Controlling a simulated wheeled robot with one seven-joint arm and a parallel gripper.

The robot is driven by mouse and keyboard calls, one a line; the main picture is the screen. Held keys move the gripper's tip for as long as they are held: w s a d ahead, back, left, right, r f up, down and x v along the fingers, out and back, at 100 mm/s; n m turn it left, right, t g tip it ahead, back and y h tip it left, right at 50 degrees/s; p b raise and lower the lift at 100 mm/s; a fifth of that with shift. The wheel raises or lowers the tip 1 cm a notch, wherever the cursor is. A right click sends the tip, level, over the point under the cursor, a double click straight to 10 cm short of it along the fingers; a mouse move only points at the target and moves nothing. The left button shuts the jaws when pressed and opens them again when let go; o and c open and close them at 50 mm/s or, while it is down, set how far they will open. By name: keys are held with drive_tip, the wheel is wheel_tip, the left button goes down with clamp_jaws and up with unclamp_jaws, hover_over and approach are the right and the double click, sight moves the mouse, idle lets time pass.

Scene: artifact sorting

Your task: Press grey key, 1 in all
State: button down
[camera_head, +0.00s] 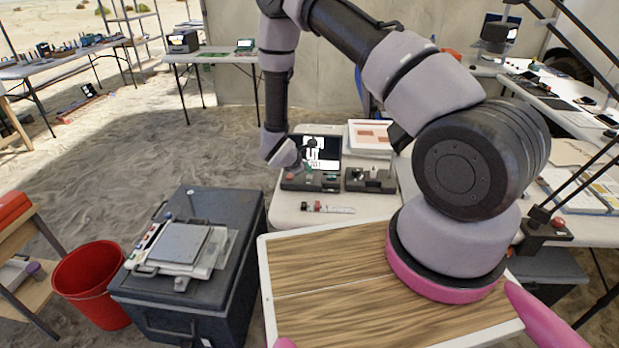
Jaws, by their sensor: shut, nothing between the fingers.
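A black device (296,184) with small parts on top lies on the white table (290,212), in front of a dark screen (332,160) with a white display. A grey key cannot be made out for certain at this size. My gripper (306,162) is at the end of the arm, over the back of the device and in front of the screen. It is small and dark against the screen, and it is shut and empty. I cannot tell whether its tips touch the device.
A second black case (370,181) lies right of the device, with a white framed panel (370,137) behind it. A small red and white strip (328,209) lies in front. A dark box (228,225) and a red bin (90,283) stand at left.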

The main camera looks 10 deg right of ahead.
sight(307, 178)
drive_tip(key=shift+f, duration=0.2)
idle(0.6)
drive_tip(key=shift+f, duration=0.2)
drive_tip(key=shift+f, duration=0.45)
idle(0.7)
drive_tip(key=shift+r, duration=0.85)
drive_tip(key=shift+r, duration=2.55)
